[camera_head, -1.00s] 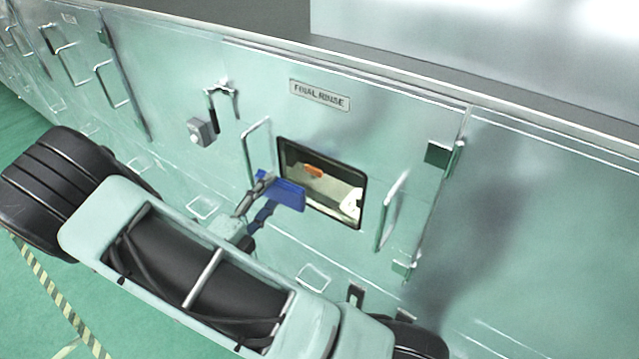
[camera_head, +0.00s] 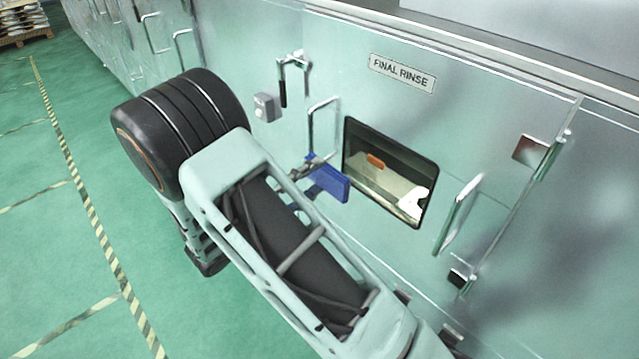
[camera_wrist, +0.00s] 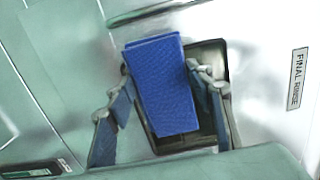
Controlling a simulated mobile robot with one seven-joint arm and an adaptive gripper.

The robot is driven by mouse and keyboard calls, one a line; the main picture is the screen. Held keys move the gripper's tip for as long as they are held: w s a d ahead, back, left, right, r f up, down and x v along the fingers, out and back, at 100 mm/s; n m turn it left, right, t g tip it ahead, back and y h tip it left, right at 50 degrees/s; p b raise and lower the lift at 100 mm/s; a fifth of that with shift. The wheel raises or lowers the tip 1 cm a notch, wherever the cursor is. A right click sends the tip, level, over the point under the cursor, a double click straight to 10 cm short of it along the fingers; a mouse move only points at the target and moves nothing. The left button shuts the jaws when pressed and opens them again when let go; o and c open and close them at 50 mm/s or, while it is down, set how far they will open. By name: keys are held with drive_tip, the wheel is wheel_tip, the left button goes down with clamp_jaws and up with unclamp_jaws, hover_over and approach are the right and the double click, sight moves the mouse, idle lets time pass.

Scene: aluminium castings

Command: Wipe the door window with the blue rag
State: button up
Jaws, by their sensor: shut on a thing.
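An orange thing and a pale shape show behind the pane. The blue rag (camera_head: 329,179) is a folded flat pad at the window's left edge. My gripper (camera_head: 312,170) is shut on the rag. In the wrist view the rag (camera_wrist: 162,87) stands between the fingers of my gripper (camera_wrist: 163,98), in front of the window (camera_wrist: 211,54), covering much of it. I cannot tell whether the rag touches the pane.
A bar handle (camera_head: 459,213) stands out right of the window and another (camera_head: 321,126) left of it. A lever latch (camera_head: 291,78) and a small grey box (camera_head: 266,107) are further left. Green floor with striped tape (camera_head: 85,215) lies open at left.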

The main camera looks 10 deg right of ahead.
sight(347, 157)
drive_tip(key=b+x, duration=0.1)
drive_tip(key=x, duration=0.3)
drive_tip(key=shift+w+d, duration=0.15)
drive_tip(key=shift+d, duration=0.25)
drive_tip(key=shift+w+d, duration=0.2)
drive_tip(key=shift+d, duration=0.1)
drive_tip(key=shift+x, duration=0.95)
drive_tip(key=shift+s, duration=0.15)
